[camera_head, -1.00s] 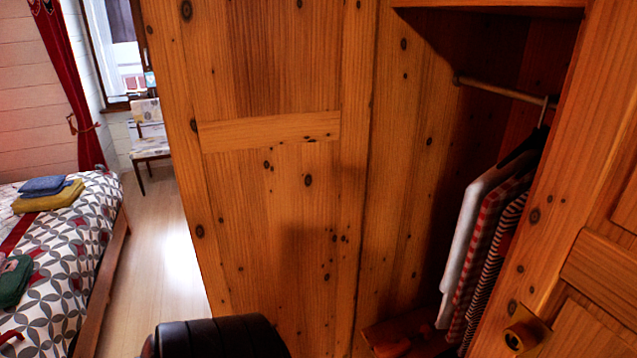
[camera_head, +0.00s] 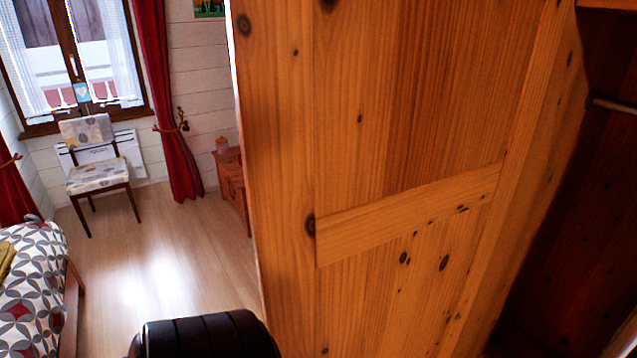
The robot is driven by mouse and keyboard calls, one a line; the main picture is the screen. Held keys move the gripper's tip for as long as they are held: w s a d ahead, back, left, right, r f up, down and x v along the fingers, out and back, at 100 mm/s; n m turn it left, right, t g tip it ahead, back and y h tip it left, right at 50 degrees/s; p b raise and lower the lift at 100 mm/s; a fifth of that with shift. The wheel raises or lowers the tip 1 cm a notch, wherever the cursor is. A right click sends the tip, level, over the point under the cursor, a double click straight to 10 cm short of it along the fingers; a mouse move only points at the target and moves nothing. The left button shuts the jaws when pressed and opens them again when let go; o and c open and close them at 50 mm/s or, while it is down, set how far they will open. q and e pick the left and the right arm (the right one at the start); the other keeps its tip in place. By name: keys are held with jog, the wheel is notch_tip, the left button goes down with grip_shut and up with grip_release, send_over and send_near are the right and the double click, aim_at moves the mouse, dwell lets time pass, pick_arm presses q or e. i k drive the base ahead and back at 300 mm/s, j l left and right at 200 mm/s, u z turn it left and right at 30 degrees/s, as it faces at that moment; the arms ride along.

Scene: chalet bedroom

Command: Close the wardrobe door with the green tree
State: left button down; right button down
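An open wooden wardrobe door (camera_head: 400,130) with dark knots and a crossbar fills the middle of the head view, close to me. I see no green tree on the face toward me. The dark wardrobe interior (camera_head: 580,220) shows at the right, with a piece of its hanging rail (camera_head: 612,105). Neither of my grippers is in view. A dark, rounded part of my own body shows at the bottom edge, left of the door's lower part.
Left of the door is open wooden floor (camera_head: 150,260). A bed (camera_head: 30,285) stands at the lower left. A patterned chair (camera_head: 97,175) stands by the window (camera_head: 75,60). A small wooden cabinet (camera_head: 232,185) is partly hidden behind the door edge.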

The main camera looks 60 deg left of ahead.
aim_at(384, 145)
jog(key=k+j, duration=0.15)
jog(key=j, duration=0.25)
jog(key=k+j+z, duration=0.15)
jog(key=j, duration=0.3)
jog(key=k+j, duration=0.15)
jog(key=j, duration=0.25)
jog(key=k+j+z, duration=0.1)
jog(key=j, duration=0.25)
jog(key=k+j+z, duration=0.1)
jog(key=j, duration=0.3)
jog(key=k+j, duration=0.3)
jog(key=j+z, duration=0.05)
jog(key=j, duration=0.05)
